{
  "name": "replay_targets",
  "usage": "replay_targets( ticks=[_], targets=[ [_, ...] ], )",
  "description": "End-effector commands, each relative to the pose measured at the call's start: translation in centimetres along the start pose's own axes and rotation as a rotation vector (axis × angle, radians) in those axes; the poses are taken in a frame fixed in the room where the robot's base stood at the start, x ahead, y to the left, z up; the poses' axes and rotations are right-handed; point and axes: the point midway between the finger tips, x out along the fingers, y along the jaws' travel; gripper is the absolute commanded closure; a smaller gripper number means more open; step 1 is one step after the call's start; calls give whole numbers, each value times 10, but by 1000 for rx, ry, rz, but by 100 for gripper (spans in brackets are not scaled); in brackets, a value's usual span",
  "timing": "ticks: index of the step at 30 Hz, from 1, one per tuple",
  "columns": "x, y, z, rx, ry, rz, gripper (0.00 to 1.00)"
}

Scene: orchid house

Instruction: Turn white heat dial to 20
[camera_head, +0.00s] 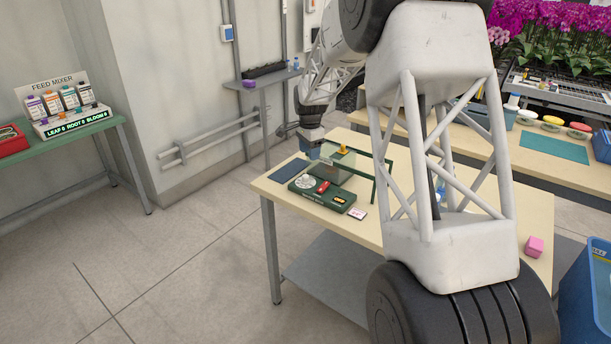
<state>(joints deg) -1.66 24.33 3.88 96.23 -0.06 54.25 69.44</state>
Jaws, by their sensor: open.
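A green control unit (318,205) lies on the cream table. The white heat dial (304,182) is round and sits at the left of its top face; its setting is too small to read. Right of it are a red switch (322,187) and a small lit display (340,200), not legible. Behind is a clear cover with a green frame (375,183) and a yellow knob (343,149). My gripper (313,153) is above the table's back left, behind and apart from the dial. It is open and looks empty; its fingers are small and partly unclear.
A dark blue mat (289,170) lies left of the unit and a small white card (357,213) right of it. A pink block (534,246) is on the table's right. A blue bin (590,290) stands at far right. My arm hides the table's middle.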

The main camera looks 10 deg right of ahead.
Motion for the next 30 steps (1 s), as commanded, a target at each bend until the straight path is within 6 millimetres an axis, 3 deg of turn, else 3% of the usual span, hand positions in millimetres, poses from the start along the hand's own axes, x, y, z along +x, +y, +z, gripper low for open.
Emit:
replay_targets(
  ticks=[6, 12, 30],
  targets=[
    [37, -34, -10, 80, -6, 15, 47],
    [54, -48, -14, 120, -7, 21, 47],
    [61, -50, -14, 127, -8, 22, 47]
  ],
)
